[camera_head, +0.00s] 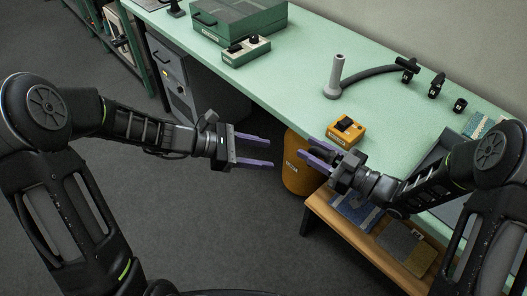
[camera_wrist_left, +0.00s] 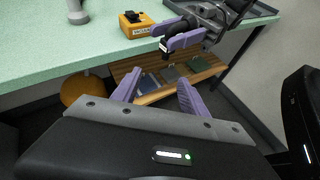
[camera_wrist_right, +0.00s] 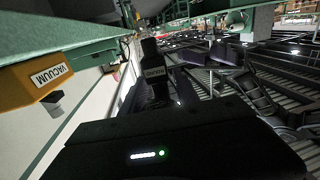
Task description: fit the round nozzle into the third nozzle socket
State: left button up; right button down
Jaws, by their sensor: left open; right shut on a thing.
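My right gripper (camera_head: 316,154) is shut on a small black piece, which appears to be the round nozzle (camera_wrist_right: 153,72). In the right wrist view the piece stands between the fingers and bears a pale label that I cannot read surely. The piece also shows below the purple fingers in the left wrist view (camera_wrist_left: 164,48). The gripper is in front of the bench, near the orange box. My left gripper (camera_head: 272,151) is open and empty, off the bench's front edge.
An orange vacuum box (camera_head: 345,130) sits at the front edge of the green bench (camera_head: 300,80). A grey upright (camera_head: 335,78) with a dark curved hose stands behind it. A wooden shelf (camera_head: 336,216) with carpet samples and an orange bin (camera_head: 298,172) are below.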

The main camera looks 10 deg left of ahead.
pick_arm(q)
jog(key=shift+s+d+r+h, duration=0.25)
jog(key=shift+d+r+h, duration=0.15)
jog(key=shift+r, duration=0.2)
jog(key=x, duration=1.2)
jog(key=shift+s+f, duration=0.1)
jog(key=shift+s, duration=0.05)
grip_shut()
pick_arm(e)
jog(key=c, duration=0.8)
grip_release()
jog(key=shift+c, duration=0.2)
jog(key=v, duration=1.2)
